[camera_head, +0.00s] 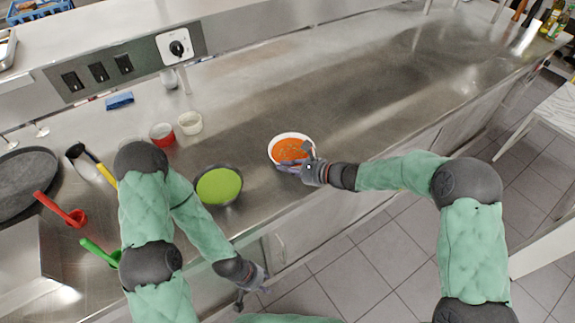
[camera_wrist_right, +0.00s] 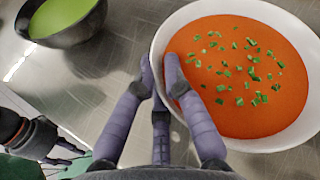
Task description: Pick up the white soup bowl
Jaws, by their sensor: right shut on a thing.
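The white soup bowl (camera_head: 271,141) with orange soup and green garnish is near the counter's front edge; it fills the right of the right wrist view (camera_wrist_right: 158,62). My right gripper (camera_head: 290,165) is shut on its near rim, with a finger inside the rim and others outside, as the wrist view (camera_wrist_right: 160,75) shows. The bowl looks level; I cannot tell whether it is clear of the counter. My left gripper (camera_head: 253,296) hangs low in front of the counter, empty, with fingers apart.
A dark bowl of green soup (camera_head: 218,186) stands left of the white bowl, also in the wrist view (camera_wrist_right: 62,22). A red cup (camera_head: 162,135), a cream cup (camera_head: 190,123) and a blue sponge (camera_head: 119,101) are behind. The steel counter (camera_head: 370,90) is clear to the right.

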